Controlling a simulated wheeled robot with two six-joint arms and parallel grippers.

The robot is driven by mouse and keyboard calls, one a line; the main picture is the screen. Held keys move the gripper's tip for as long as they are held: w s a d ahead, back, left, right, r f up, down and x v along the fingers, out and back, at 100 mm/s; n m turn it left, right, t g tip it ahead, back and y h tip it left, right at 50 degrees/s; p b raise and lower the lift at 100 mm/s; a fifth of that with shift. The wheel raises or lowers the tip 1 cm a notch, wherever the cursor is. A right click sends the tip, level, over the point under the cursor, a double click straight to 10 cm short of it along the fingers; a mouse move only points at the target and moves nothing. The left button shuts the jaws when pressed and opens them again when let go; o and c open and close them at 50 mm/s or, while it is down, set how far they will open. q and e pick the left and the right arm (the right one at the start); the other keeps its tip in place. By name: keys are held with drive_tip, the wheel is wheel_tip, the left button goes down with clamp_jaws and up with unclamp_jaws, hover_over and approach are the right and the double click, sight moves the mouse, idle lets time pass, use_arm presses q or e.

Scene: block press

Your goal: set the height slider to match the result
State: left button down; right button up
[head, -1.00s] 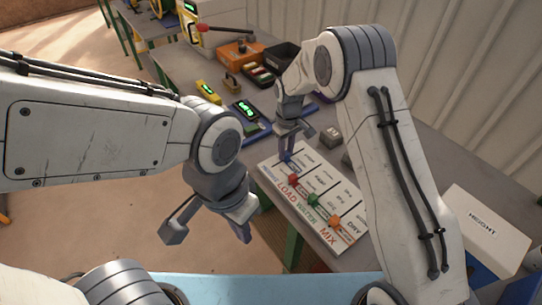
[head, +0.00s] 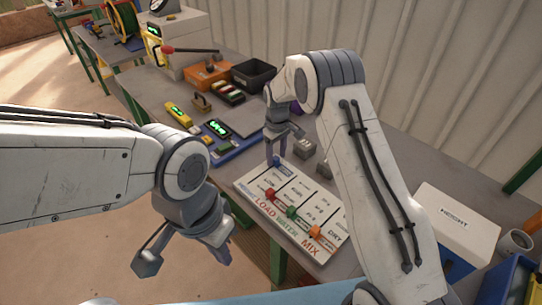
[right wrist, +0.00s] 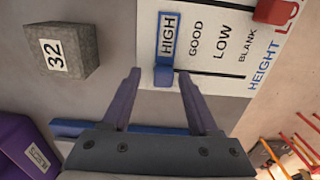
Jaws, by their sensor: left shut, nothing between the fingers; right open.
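The slider board (head: 240,184) lies on the bench in the head view, with HEIGHT, LOAD, WATER and MIX rows. The blue height knob (right wrist: 164,76) is at the HIGH end of its track, beside the blue-framed HIGH label (right wrist: 167,35). GOOD, LOW and BLANK follow along the row. My right gripper (right wrist: 159,82) is open, its fingers on either side of the blue knob. It comes down over the board's far left corner in the head view (head: 275,158). My left gripper (head: 222,256) is shut and empty, in front of the bench.
A grey block marked 32 (right wrist: 58,56) stands near the board. Red (head: 270,192), green (head: 291,211) and orange (head: 314,232) knobs sit on the other rows. A blue tray with a green display (head: 216,128) lies behind. A white HEIGHT box (head: 456,222) stands at right.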

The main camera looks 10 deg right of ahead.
sight(276, 157)
wheel_tip(276, 157, up, 10)
drive_tip(key=b, duration=0.1)
drive_tip(key=shift+r+b, duration=0.25)
drive_tip(key=shift+b, duration=0.15)
drive_tip(key=s+a+r, duration=0.3)
drive_tip(key=s+a, duration=0.1)
drive_tip(key=s, duration=0.4)
drive_tip(key=s+a+r, duration=0.4)
drive_tip(key=s, duration=0.4)
drive_tip(key=s+d+f+y, duration=0.1)
drive_tip(key=s+d+f, duration=0.1)
drive_tip(key=s, duration=2)
drive_tip(key=shift+s, duration=0.3)
